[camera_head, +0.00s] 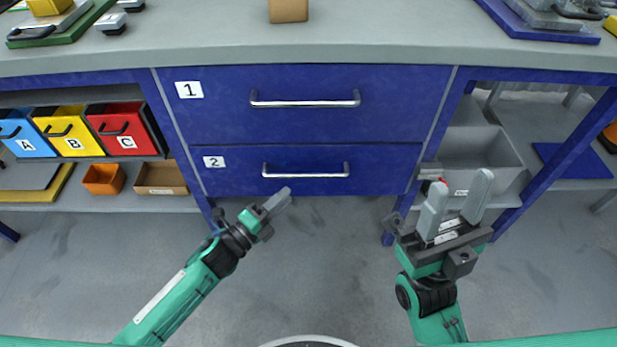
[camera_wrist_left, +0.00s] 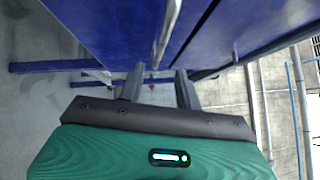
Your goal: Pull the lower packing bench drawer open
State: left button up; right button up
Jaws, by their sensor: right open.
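The lower drawer (camera_head: 225,180) of the blue packing bench is labelled 2 and looks shut, its front level with the upper drawer. Its silver bar handle (camera_head: 305,172) is in clear view. My left gripper (camera_head: 279,199) is just below the handle's left end in the head view and seems apart from it. In the left wrist view my left gripper's fingers (camera_wrist_left: 159,88) are spread with nothing between them, and a silver handle bar shows ahead of them. My right gripper (camera_head: 457,203) is open and empty, right of the drawer.
The upper drawer (camera_head: 215,120), labelled 1, is shut, with its own handle (camera_head: 305,101). A grey bin (camera_head: 480,150) stands on the right shelf, behind my right gripper. Coloured bins, including a red one (camera_head: 120,120), fill the left shelf. The floor before the drawers is clear.

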aim_at(308, 174)
pick_arm(q)
jog(key=b+x, duration=0.1)
jog(key=x, duration=0.8)
jog(key=shift+w+d, duration=0.1)
jog(key=shift+w, duration=0.1)
grip_shut()
